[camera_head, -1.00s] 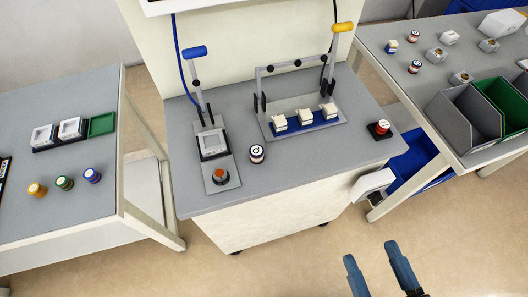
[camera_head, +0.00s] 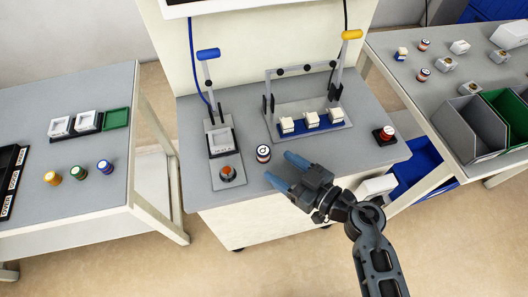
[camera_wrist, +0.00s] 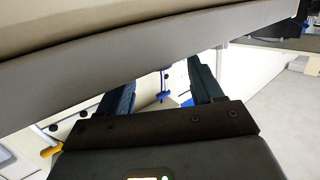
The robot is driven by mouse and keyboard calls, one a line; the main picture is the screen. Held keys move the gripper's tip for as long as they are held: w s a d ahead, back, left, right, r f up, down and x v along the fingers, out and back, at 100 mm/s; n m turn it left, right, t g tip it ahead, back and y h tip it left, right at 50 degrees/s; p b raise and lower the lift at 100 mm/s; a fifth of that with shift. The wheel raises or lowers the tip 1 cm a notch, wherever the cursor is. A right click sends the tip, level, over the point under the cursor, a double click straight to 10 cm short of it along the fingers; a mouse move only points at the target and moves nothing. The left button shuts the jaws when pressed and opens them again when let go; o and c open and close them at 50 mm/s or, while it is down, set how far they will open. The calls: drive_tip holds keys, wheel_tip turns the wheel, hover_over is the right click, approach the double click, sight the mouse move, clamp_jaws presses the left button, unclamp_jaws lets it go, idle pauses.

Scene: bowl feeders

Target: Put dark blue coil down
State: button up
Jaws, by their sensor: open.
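A small dark coil (camera_head: 263,153) with a pale band stands upright on the grey middle bench, just beyond and left of my fingertips. It looks dark blue, but its shade is hard to tell. My gripper (camera_head: 278,168) is open and empty, its fingers pointing left near the bench's front edge. A gap shows between the fingers and the coil. In the wrist view both fingers of my gripper (camera_wrist: 162,92) stand apart with nothing between them. Another blue coil (camera_head: 104,167) stands on the left table, beside a green coil (camera_head: 78,172) and a yellow coil (camera_head: 52,178).
A blue-handled lever fixture (camera_head: 220,142) stands left of the dark coil, with an orange button (camera_head: 228,173) in front. A yellow-handled fixture (camera_head: 310,117) with three white parts stands behind. A red button (camera_head: 384,135) is at the bench's right. Bins (camera_head: 470,125) stand on the right table.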

sight(269, 157)
drive_tip(key=x, duration=0.7)
drive_tip(key=shift+w+r+b, duration=0.15)
drive_tip(key=shift+r+b, duration=0.1)
drive_tip(key=shift+b, duration=0.1)
drive_tip(key=shift+d, duration=0.1)
drive_tip(key=c, duration=1.1)
